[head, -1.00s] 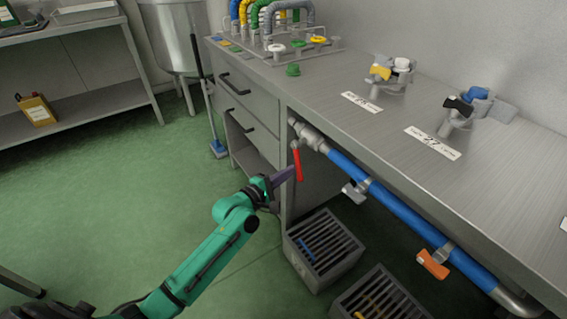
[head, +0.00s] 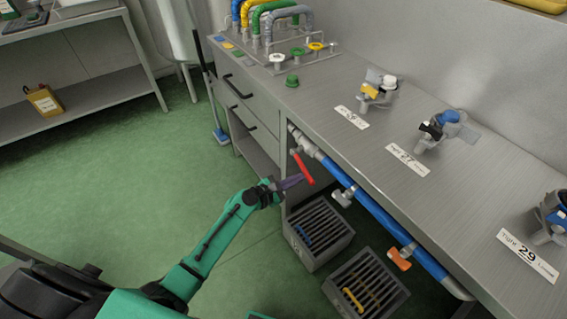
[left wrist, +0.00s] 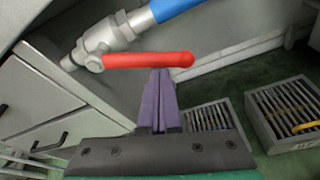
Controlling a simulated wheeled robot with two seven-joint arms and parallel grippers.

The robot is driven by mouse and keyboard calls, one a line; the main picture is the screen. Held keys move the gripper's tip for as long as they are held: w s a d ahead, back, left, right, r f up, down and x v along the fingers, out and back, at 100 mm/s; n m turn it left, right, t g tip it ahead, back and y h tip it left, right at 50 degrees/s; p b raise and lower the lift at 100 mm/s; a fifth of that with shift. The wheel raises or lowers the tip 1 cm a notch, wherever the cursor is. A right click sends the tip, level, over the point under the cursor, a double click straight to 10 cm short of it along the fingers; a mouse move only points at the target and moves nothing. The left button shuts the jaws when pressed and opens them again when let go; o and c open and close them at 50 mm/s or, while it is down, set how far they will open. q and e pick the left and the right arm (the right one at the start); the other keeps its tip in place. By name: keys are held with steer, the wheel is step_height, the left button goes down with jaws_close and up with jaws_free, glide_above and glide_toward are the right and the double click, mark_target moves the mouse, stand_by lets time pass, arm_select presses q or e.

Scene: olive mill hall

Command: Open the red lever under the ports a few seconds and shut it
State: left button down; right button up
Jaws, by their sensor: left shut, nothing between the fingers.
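The red lever (head: 304,170) sits on a metal valve (head: 305,143) at the left end of the blue pipe (head: 375,206), under the bench front. It slants down to the right, at an angle to the pipe. In the left wrist view the lever (left wrist: 148,60) reaches right from the valve. My left gripper (head: 301,178) is shut and empty, its purple fingers against or just under the lever; contact is hard to tell. In the left wrist view its fingertips (left wrist: 160,73) meet the lever's lower edge. The ports (head: 376,90) stand on the bench above. My right gripper is out of view.
A grey valve handle (head: 343,196) and an orange one (head: 399,258) sit further along the pipe. Slatted crates (head: 318,235) stand on the floor below. The bench top (head: 345,155) overhangs the pipe.

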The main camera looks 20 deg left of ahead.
arm_select(q)
steer(key=shift+s+d+r+n+g+h+p, duration=0.1)
steer(key=shift+d+r+n+g+h+p, duration=0.1)
steer(key=shift+r+n+p, duration=0.35)
steer(key=shift+s+d+r+n+g+h+p, duration=0.15)
steer(key=shift+r+n+p, duration=0.2)
steer(key=shift+p, duration=0.4)
